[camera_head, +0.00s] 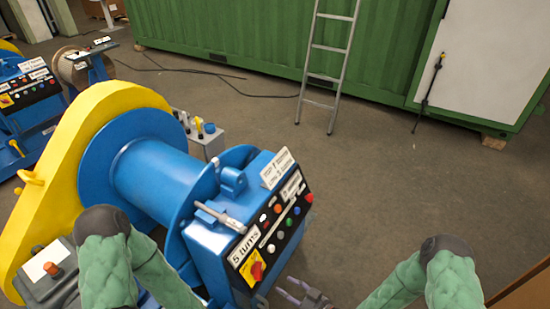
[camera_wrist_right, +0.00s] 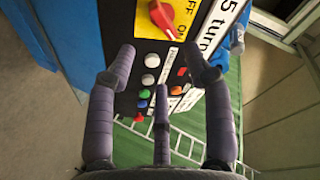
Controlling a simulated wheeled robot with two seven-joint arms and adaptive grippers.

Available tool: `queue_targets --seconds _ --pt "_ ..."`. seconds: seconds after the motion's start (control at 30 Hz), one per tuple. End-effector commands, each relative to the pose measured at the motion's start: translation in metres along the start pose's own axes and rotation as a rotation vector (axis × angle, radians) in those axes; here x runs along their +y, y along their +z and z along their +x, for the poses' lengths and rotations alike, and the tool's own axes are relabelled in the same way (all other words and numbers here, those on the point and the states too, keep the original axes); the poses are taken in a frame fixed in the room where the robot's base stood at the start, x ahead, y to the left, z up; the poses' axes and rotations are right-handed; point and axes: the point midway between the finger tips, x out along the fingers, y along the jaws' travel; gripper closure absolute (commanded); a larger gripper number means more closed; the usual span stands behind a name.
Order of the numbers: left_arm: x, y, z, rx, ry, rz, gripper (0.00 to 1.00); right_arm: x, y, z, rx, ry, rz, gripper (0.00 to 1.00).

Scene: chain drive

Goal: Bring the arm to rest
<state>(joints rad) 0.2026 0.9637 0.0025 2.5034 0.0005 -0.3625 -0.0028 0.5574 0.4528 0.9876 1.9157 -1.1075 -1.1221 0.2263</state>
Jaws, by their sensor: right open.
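My right gripper (camera_head: 304,294) is low in the head view, just right of the blue winch's control box (camera_head: 215,245). In the right wrist view its purple-grey fingers (camera_wrist_right: 161,62) are spread apart with nothing between them. They point towards the control panel (camera_wrist_right: 150,75). A red rotary switch (camera_wrist_right: 162,18) on a yellow plate lies beyond the fingertips; it also shows in the head view (camera_head: 257,271). I cannot tell any contact with the panel. My left arm (camera_head: 105,265) shows at the lower left, but its gripper is out of view.
The blue drum (camera_head: 155,180) with its yellow guard (camera_head: 55,180) fills the left side. A small grey stand (camera_head: 208,140) is behind it. A ladder (camera_head: 330,65) leans on a green container (camera_head: 230,35). The floor (camera_head: 380,190) to the right is clear.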

Motion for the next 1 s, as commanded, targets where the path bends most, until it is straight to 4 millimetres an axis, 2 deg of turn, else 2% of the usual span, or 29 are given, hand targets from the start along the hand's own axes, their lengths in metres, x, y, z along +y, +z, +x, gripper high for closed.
queue_targets --seconds 0.17,0.27,0.4,0.53,0.67,0.8,1.0 --pt "0.0 0.0 0.0 0.0 0.0 0.0 0.6 0.005 0.002 0.002 -0.023 0.025 0.006 0.48" --pt "0.0 0.0 0.0 0.0 0.0 0.0 0.6 0.017 0.009 0.006 -0.086 0.089 0.02 0.48" --pt "0.0 0.0 0.0 0.0 0.0 0.0 0.6 0.04 0.029 0.007 -0.235 0.234 0.066 0.48" --pt "0.0 0.0 0.0 0.0 0.0 0.0 0.6 0.052 0.054 -0.002 -0.396 0.367 0.126 0.48" --pt "0.0 0.0 0.0 0.0 0.0 0.0 0.6 0.053 0.08 -0.017 -0.554 0.481 0.201 0.48" --pt "0.0 0.0 0.0 0.0 0.0 0.0 0.6 0.045 0.103 -0.036 -0.69 0.571 0.28 0.48" --pt "0.0 0.0 0.0 0.0 0.0 0.0 0.6 0.034 0.119 -0.051 -0.787 0.631 0.348 0.48"
